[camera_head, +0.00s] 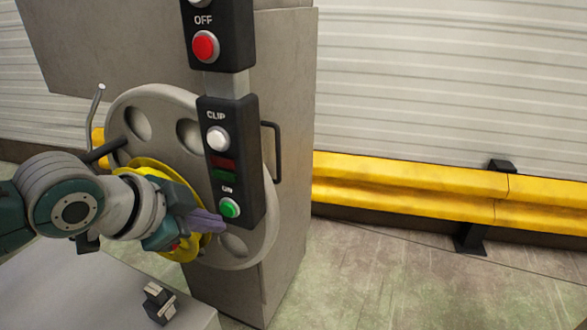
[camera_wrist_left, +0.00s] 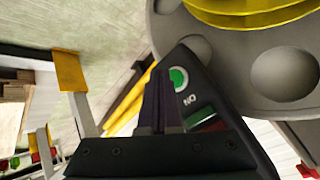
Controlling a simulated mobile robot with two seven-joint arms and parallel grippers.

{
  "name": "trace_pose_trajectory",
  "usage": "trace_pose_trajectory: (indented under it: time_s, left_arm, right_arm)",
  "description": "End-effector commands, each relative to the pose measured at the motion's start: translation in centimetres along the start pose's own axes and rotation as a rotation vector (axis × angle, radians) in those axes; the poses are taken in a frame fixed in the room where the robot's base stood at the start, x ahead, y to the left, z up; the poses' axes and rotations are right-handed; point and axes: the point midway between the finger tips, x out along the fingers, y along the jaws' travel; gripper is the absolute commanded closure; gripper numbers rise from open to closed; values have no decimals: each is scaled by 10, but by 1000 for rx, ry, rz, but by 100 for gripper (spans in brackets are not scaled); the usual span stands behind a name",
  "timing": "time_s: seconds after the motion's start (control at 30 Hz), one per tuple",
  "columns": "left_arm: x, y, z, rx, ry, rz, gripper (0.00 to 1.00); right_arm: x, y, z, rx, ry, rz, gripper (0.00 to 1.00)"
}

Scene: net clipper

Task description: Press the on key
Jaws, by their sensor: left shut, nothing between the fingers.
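The green ON key (camera_head: 229,208) is at the bottom of a black CLIP control box (camera_head: 233,146), below a white button, a red panel and a green panel. My left gripper (camera_head: 222,225) is shut and empty, its fingertips just left of and slightly below the green key in the head view. In the left wrist view the green key (camera_wrist_left: 178,78) shows beside the shut fingertips (camera_wrist_left: 160,72), close to them. I cannot tell whether they touch. My right gripper is not in view.
A second black box with a red OFF button (camera_head: 205,47) is above. A large grey wheel (camera_head: 160,105) with a yellow hub is behind the control box. A yellow guard rail (camera_head: 420,185) runs along the right. Floor at the lower right is clear.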

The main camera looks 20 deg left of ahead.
Motion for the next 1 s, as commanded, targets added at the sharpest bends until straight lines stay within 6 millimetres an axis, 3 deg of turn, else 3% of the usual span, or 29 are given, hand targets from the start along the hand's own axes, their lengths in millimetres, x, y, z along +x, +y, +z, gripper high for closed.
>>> trace_pose_trajectory:
  time_s: [1.0]
  left_arm:
    - [9, -6, -6, 0, 0, 1, 100]
  right_arm:
    - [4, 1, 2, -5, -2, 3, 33]
